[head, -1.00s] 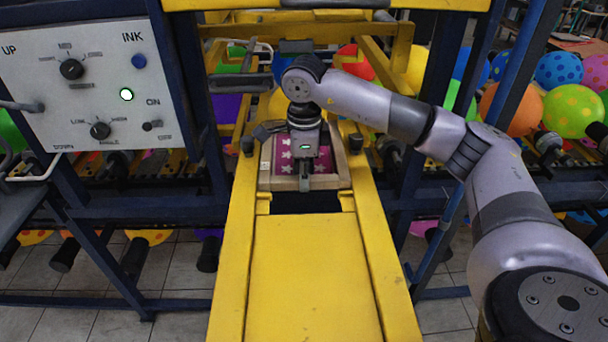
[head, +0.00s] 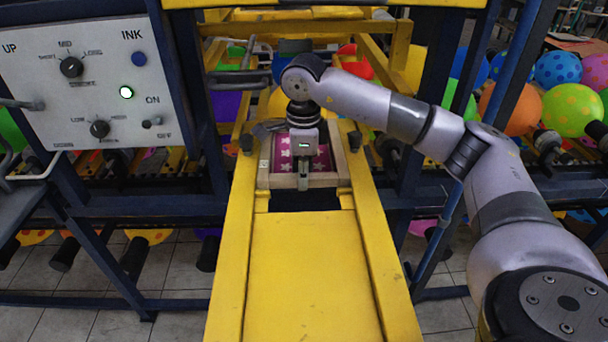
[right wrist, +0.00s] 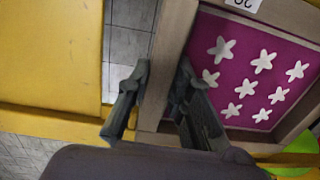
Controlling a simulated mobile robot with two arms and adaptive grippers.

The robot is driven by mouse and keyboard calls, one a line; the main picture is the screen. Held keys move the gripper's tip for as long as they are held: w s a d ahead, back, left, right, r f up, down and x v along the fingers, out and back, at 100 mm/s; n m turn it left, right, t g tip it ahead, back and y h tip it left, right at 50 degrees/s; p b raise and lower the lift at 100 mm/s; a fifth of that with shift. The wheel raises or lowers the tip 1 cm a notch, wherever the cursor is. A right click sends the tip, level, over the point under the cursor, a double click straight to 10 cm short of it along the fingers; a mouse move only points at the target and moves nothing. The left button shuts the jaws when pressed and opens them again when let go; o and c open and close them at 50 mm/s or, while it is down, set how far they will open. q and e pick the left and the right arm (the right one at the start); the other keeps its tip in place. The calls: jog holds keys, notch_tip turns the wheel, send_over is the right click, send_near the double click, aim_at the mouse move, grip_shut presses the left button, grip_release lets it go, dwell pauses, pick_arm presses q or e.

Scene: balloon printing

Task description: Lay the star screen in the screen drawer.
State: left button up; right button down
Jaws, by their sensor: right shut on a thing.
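The star screen (head: 282,181) is a wooden frame around a magenta sheet with white stars. It sits between the yellow rails at the far end of the screen drawer (head: 312,260), and the right wrist view shows its frame (right wrist: 170,60) and starred sheet (right wrist: 248,75). My right gripper (head: 303,186) is over the near side of the frame. Its two fingers (right wrist: 160,105) straddle the near frame bar and are shut on it. Whether the screen rests fully on the drawer is hard to tell. My left gripper is not in view.
The yellow rails (head: 371,230) run along both sides, with small dark knobs (head: 355,141) beside the screen. A control panel (head: 85,75) stands at the left. Blue posts flank the drawer, and balloons (head: 572,108) hang behind. A dark gap lies just before the screen.

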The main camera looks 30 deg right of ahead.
jog(key=shift+s+a+f+b, duration=0.15)
jog(key=shift+f+b, duration=0.1)
jog(key=shift+f, duration=0.35)
jog(key=shift+s+f+b, duration=0.1)
jog(key=shift+f+b, duration=0.15)
jog(key=shift+f, duration=0.3)
dwell(0.4)
jog(key=c, duration=1.8)
grip_release()
jog(key=o, duration=0.4)
jog(key=shift+w+d+f, duration=0.2)
jog(key=shift+w+f, duration=0.1)
jog(key=shift+w, duration=0.2)
jog(key=shift+o, duration=0.4)
jog(key=shift+w, duration=0.25)
jog(key=shift+s+r, duration=0.15)
jog(key=shift+r, duration=0.3)
notch_tip(320, 180, up, 7)
jog(key=shift+f, duration=0.15)
